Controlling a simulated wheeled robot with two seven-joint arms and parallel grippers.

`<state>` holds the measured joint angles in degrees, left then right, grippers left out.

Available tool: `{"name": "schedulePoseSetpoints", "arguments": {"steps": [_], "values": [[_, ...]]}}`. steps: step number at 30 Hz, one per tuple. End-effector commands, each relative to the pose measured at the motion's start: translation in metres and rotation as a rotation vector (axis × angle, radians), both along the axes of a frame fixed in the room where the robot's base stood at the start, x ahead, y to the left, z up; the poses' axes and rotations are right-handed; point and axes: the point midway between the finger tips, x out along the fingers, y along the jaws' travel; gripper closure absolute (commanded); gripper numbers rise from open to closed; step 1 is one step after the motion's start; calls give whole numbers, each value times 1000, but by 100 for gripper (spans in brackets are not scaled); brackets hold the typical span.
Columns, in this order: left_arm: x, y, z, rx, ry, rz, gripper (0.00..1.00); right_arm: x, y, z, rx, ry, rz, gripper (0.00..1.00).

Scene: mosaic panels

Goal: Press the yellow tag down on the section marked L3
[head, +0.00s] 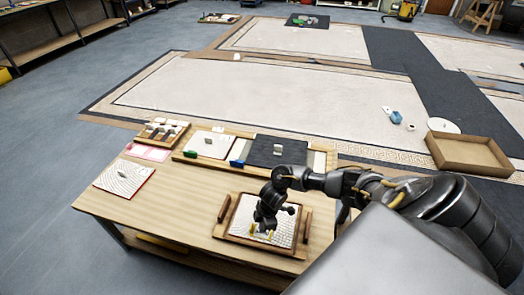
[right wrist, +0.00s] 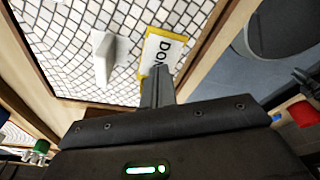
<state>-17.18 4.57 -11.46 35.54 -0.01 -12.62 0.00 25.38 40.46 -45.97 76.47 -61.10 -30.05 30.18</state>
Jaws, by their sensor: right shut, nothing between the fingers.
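A white mosaic panel sits in a wooden tray (head: 230,237) at the table's front; its tiles (right wrist: 60,45) fill the top left of the right wrist view. A yellow-edged white tag (right wrist: 158,44) with black letters beginning "DO" lies at the panel's edge there. Small yellow parts also show by the gripper in the head view. My right gripper (right wrist: 157,76) is shut and empty, its fingertips over or against the tag's near end; contact cannot be told. It also shows above the tray in the head view (head: 262,226). No L3 marking is readable. My left gripper is out of view.
A white upright handle (right wrist: 103,58) stands on the panel beside the tag. Behind the tray are a dark panel (head: 270,152), a white panel (head: 208,145) and a small wooden rack (head: 162,133). Another patterned panel (head: 124,178) lies left. Bare tabletop (head: 175,200) lies between.

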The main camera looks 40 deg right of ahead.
Motion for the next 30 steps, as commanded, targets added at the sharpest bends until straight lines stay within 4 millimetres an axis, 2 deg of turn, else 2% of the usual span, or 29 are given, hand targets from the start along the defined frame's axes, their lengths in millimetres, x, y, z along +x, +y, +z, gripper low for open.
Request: {"name": "schedulePoseSetpoints", "arguments": {"steps": [17, 30], "values": [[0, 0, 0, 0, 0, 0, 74, 0, 0, 0, 0, 0, 0, 100], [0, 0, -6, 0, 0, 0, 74, 0, 0, -8, 0, 0, -1, 100]]}}
